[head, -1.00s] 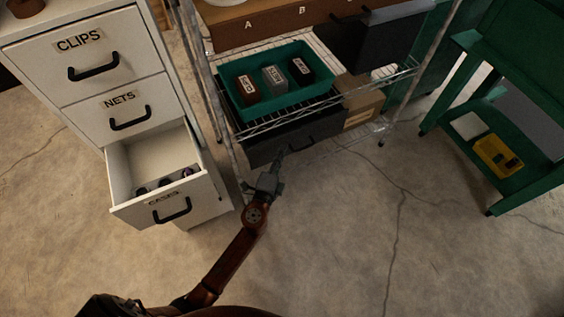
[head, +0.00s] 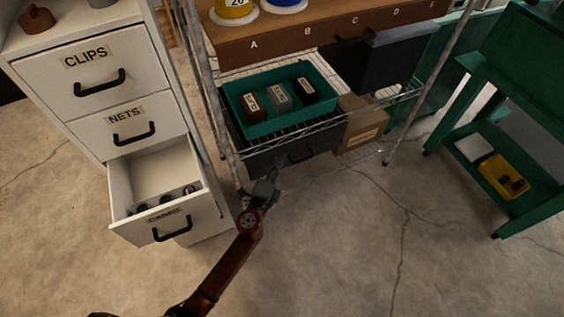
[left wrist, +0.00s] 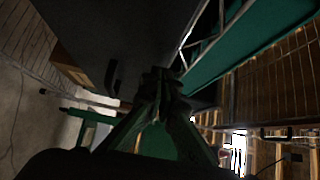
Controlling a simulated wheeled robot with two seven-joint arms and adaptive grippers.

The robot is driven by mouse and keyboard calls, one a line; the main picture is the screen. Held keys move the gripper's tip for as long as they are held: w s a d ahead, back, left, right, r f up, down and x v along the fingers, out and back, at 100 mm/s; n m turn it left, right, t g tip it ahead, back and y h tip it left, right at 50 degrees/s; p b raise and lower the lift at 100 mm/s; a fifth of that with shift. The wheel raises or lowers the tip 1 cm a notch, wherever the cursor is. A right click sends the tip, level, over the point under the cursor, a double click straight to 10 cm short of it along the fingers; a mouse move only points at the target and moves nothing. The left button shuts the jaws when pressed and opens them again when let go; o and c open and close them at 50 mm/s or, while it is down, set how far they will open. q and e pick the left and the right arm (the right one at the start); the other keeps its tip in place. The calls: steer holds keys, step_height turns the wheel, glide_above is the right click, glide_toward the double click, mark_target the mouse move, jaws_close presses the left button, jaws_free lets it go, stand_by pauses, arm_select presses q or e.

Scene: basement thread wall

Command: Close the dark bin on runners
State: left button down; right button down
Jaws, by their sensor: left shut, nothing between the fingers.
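The dark bin (head: 262,163) is in the wire rack under the green tray, its front with a black handle facing me. It sits close under the shelf; I cannot tell whether it is fully in. In the left wrist view the dark bin (left wrist: 120,32) fills the upper middle, with its handle at its lower edge. My left gripper (head: 272,178) is just in front of the bin's lower front, left of the handle. In the left wrist view its fingers (left wrist: 160,78) are together and empty. I cannot tell whether they touch the bin. My right gripper is not in view.
A white cabinet (head: 88,85) stands at left with its lowest drawer (head: 150,232) open, near my left arm. The green tray (head: 262,130) holds three small boxes. A cardboard box (head: 362,138) is right of the bin. A green cart (head: 470,165) stands at right. Middle floor is clear.

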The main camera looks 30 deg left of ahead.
arm_select(q)
steer(key=s+d, duration=0.4)
steer(key=s, duration=0.8)
steer(key=shift+s+d, duration=0.2)
steer(key=shift+d, duration=0.05)
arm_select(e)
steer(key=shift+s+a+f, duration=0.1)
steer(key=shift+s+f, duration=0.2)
